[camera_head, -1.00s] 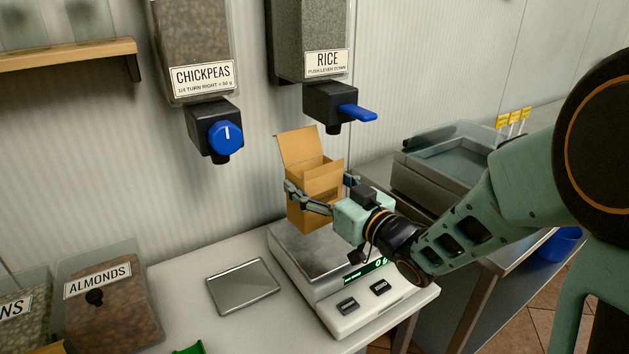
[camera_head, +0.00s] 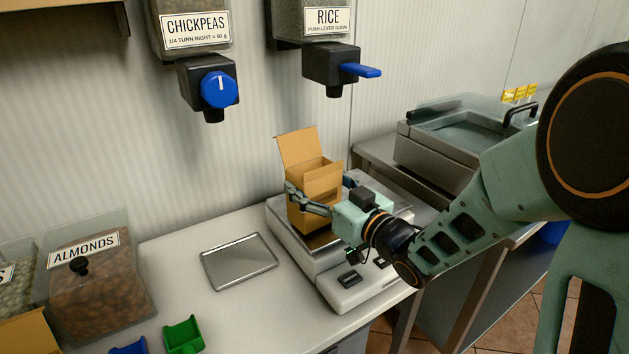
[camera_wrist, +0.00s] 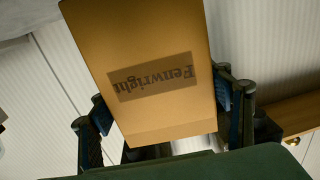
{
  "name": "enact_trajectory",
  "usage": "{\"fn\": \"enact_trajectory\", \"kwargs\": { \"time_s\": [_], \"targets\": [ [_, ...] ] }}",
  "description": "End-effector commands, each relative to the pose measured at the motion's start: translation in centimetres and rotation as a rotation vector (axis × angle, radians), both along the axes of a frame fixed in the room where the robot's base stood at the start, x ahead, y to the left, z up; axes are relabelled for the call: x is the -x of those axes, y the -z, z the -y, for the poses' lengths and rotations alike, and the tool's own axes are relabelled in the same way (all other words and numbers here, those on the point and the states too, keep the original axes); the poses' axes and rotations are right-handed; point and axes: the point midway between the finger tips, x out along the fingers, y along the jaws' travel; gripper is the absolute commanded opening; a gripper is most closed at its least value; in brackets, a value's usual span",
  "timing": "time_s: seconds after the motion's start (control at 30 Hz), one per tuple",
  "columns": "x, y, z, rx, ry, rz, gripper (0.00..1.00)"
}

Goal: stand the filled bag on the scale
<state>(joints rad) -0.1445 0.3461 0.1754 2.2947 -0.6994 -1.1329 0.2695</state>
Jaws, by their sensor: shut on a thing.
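The bag (camera_head: 318,184) is an open-topped brown carton with its flap raised at the back. In the wrist view, its face (camera_wrist: 150,45) carries an upside-down "Fenwright" label. My gripper (camera_head: 320,192) is shut on the bag, with a finger on each side, and holds it roughly upright. The scale (camera_head: 345,297) is white with a metal platform, and the bag is over that platform. I cannot tell whether its base touches the platform. The bag's contents are not visible.
A metal tray (camera_head: 238,262) lies on the counter left of the scale. The almond bin (camera_head: 98,285) and a green scoop (camera_head: 184,336) are farther left. Chickpea (camera_head: 210,85) and rice (camera_head: 333,65) dispensers hang above. A grey unit (camera_head: 430,160) stands at the back right.

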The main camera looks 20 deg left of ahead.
Motion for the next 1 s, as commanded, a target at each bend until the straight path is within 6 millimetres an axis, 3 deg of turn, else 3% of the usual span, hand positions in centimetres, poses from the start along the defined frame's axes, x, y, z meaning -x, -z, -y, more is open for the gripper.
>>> {"fn": "enact_trajectory", "kwargs": {
  "time_s": [1.0],
  "targets": [
    [-0.04,1.06,0.0,-0.001,0.0,0.002,0.2]
  ]
}}
